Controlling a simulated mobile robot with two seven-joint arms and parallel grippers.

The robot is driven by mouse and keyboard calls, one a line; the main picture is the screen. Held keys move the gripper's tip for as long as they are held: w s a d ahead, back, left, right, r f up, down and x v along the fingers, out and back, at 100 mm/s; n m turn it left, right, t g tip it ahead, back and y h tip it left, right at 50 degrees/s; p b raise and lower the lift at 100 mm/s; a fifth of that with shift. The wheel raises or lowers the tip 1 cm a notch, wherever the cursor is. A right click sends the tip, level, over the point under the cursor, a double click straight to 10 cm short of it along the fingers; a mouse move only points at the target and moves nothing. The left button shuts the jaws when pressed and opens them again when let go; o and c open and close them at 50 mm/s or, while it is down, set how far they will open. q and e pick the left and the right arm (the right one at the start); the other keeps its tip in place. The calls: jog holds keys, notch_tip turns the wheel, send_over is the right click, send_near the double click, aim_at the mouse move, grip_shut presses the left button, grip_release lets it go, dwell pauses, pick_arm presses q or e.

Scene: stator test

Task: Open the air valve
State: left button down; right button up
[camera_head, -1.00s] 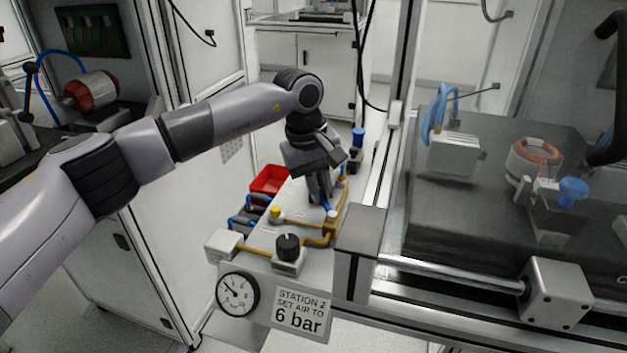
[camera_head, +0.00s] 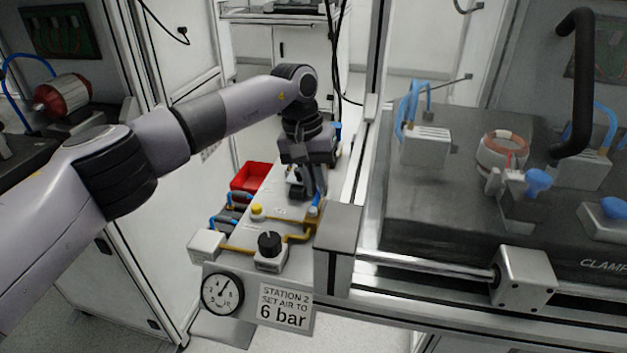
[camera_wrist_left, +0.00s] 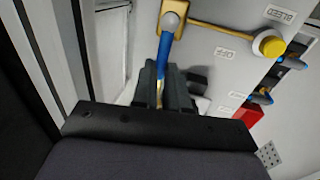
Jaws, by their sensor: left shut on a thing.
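The air valve's blue lever (camera_wrist_left: 165,52) runs from a round grey pivot on a brass body (camera_wrist_left: 187,18) in the left wrist view. My left gripper (camera_wrist_left: 163,84) is shut on the lever's near end, which its fingers partly hide. An OFF label (camera_wrist_left: 226,53) lies to the right of the lever. In the head view my left gripper (camera_head: 310,192) points down over the far part of the panel (camera_head: 285,208), and only a bit of the blue lever (camera_head: 315,203) shows. The round gauge (camera_head: 222,293) has its needle pointing up and slightly right. My right gripper is out of view.
A black knob (camera_head: 269,245) and a yellow bleed button (camera_head: 257,210) sit on the panel. A sign (camera_head: 285,306) reads 6 bar. A metal post (camera_head: 337,240) and rail stand close on the right, beside the clamp station.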

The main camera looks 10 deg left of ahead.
pick_arm(q)
jog(key=shift+d, duration=0.1)
dwell(0.3)
jog(key=c, duration=1.1)
grip_release()
jog(key=shift+c, duration=0.2)
jog(key=shift+r, duration=0.1)
notch_tip(320, 180, up, 7)
jog(key=a, duration=0.1)
jog(key=shift+a+p, duration=0.2)
jog(key=shift+p, duration=0.25)
